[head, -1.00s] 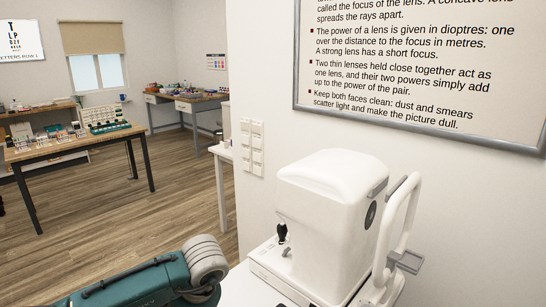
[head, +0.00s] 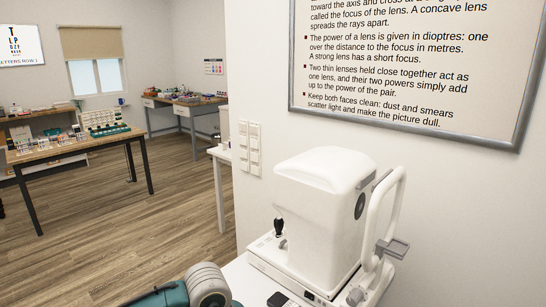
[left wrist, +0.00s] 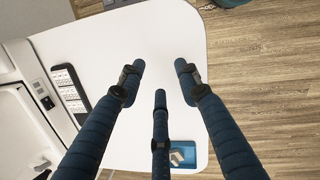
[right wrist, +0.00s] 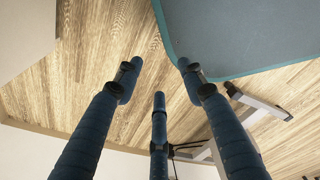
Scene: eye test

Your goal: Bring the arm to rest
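My left gripper (left wrist: 160,78) has its blue fingers spread, with nothing between them, above a white tabletop (left wrist: 80,45) in the left wrist view. My right gripper (right wrist: 159,78) also has its fingers spread and empty, with wood floor behind them in the right wrist view. Neither gripper shows in the head view. A teal and grey part of my arm (head: 208,285) shows there at the bottom, beside the white table's edge.
A white eye-test device (head: 318,210) stands on the white table, close to the wall poster (head: 420,70). A black strip with white labels (left wrist: 70,95) and a blue item (left wrist: 183,155) lie on the tabletop. The wood floor (head: 180,215) is clear toward the far wooden table (head: 75,150).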

